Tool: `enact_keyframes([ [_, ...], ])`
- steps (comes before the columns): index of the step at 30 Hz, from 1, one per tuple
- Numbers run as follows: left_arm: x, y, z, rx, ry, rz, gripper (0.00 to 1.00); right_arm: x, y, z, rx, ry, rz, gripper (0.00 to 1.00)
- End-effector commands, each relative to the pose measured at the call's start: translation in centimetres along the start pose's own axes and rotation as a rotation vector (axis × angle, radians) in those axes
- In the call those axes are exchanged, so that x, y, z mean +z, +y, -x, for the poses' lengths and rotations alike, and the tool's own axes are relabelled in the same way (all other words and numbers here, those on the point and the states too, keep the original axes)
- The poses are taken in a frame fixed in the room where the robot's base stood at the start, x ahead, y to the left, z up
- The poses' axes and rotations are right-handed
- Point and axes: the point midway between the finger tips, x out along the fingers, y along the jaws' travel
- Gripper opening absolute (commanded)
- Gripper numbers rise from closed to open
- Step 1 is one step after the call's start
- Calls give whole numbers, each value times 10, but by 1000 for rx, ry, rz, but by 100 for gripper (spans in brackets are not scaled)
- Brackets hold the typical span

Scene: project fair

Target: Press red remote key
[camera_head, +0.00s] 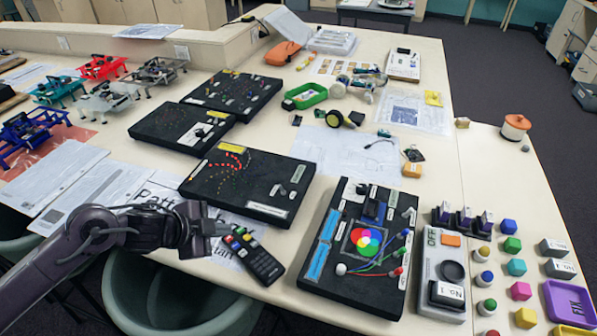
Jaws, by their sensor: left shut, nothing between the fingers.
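A black remote (264,265) lies tilted on the pale table near its front edge. Small coloured keys show at its upper left end, among them a red key (228,239), with green, yellow and blue beside it. My left gripper (226,229) comes in from the left and is shut and empty. Its tips are just above and left of the coloured keys in the picture. I cannot tell whether they touch the remote. The gripper hides part of the paper beneath it. My right gripper is not in view.
A black board with red dots (225,190) lies just behind the remote. A larger black board with a colour wheel (330,275) lies to its right. Printed sheets (85,190) lie at left.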

Motion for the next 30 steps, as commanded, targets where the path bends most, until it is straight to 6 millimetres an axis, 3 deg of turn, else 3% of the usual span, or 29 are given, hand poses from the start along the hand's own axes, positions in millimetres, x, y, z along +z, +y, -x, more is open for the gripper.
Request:
enact_keyframes([
  [20, -30, -30, 41, 1, 0, 1, 0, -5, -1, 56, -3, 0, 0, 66],
  [30, -30, -30, 42, 0, 0, 0, 0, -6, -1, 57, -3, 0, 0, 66],
])
